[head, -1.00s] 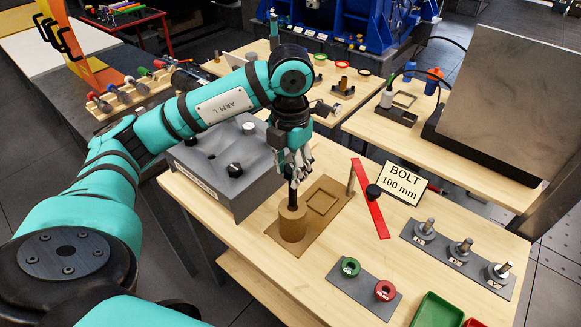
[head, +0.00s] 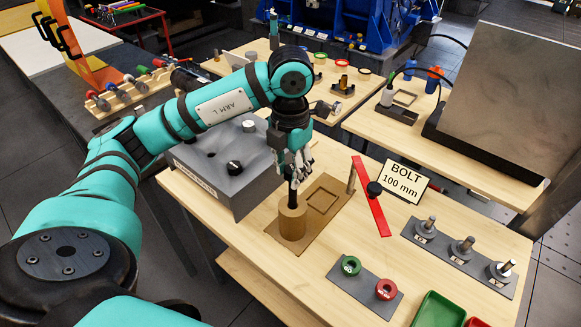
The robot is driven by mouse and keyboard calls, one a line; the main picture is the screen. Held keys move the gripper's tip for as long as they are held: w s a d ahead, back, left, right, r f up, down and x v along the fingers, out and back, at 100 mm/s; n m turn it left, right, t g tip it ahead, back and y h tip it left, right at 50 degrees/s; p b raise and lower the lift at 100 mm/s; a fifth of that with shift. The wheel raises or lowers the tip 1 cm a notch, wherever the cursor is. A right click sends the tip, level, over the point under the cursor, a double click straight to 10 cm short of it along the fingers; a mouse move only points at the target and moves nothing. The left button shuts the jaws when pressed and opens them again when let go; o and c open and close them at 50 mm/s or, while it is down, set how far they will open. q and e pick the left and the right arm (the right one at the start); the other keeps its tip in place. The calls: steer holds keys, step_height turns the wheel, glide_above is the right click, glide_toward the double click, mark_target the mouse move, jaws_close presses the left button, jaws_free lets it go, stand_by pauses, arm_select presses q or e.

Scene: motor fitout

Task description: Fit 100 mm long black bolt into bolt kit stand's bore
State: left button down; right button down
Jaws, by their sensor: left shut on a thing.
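My left gripper (head: 298,170) is shut on the black bolt (head: 293,197) and holds it upright, pointing down. The bolt's upper part is hidden between the fingers. Below it stands a tan cylinder (head: 292,226), which appears to be the bolt kit stand, on a brown board (head: 318,222). The bolt's lower end meets the cylinder's top in the picture; I cannot tell how far it is inside the bore, and the bore itself is hidden. A sign (head: 402,183) reading "BOLT 100 mm" stands to the right. My right gripper is not in view.
A grey block (head: 215,185) stands close on the left. A red bar (head: 371,205) with a black knob and a thin post (head: 351,178) stand to the right. Green and red rings (head: 351,265) and a plate with metal pegs (head: 460,256) lie nearer the front right.

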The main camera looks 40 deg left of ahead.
mark_target(290, 199)
arm_select(q)
steer(key=shift+f+b, duration=0.65)
steer(key=shift+f, duration=0.1)
steer(key=shift+f+b, duration=3.6)
steer(key=shift+f, duration=0.6)
stand_by(0.4)
steer(key=c, duration=0.8)
jaws_free()
steer(key=shift+r, duration=0.1)
step_height(290, 199, up, 12)
steer(key=shift+f, duration=0.1)
stand_by(0.3)
